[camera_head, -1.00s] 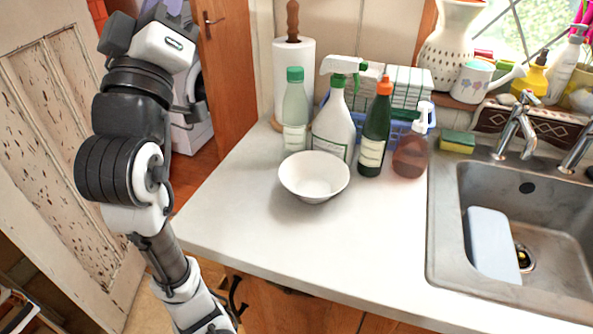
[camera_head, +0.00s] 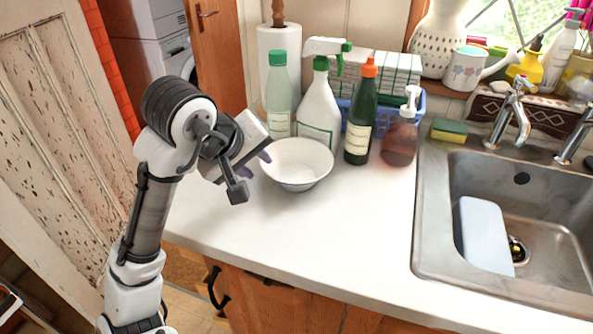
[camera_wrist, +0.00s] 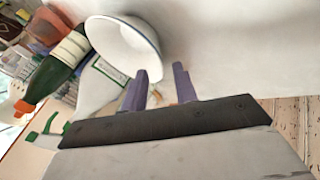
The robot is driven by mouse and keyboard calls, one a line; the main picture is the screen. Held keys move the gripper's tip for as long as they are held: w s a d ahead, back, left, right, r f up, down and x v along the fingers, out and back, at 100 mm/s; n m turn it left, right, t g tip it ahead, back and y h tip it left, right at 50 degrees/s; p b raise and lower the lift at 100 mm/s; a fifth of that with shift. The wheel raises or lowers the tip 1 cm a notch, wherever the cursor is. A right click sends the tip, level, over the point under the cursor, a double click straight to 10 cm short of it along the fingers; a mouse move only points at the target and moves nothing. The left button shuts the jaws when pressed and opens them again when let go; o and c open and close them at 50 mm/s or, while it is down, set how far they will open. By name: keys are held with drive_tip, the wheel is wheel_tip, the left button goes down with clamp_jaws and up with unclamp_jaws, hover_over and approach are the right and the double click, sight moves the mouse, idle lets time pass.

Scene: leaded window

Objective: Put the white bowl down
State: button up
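The white bowl (camera_head: 297,163) sits upright and empty on the white counter (camera_head: 300,230), in front of the bottles. My gripper (camera_head: 256,164) is at the bowl's left side, close to its rim. In the wrist view the bowl (camera_wrist: 128,45) lies just beyond the purple fingers. The two fingers of my gripper (camera_wrist: 160,72) stand apart with a gap between them. The left finger overlaps the bowl's edge in the picture, and the right one is off the bowl. I cannot tell whether either finger touches it.
A pale bottle (camera_head: 278,100), a white spray bottle (camera_head: 319,110), a dark green bottle (camera_head: 361,115) and a brown soap dispenser (camera_head: 400,142) stand behind the bowl. The sink (camera_head: 432,245) is at right. The counter's front and middle are clear.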

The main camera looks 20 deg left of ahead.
sight(266, 170)
drive_tip(key=shift+x, duration=3.6)
drive_tip(key=shift+d, duration=0.1)
clamp_jaws()
drive_tip(key=shift+r, duration=0.1)
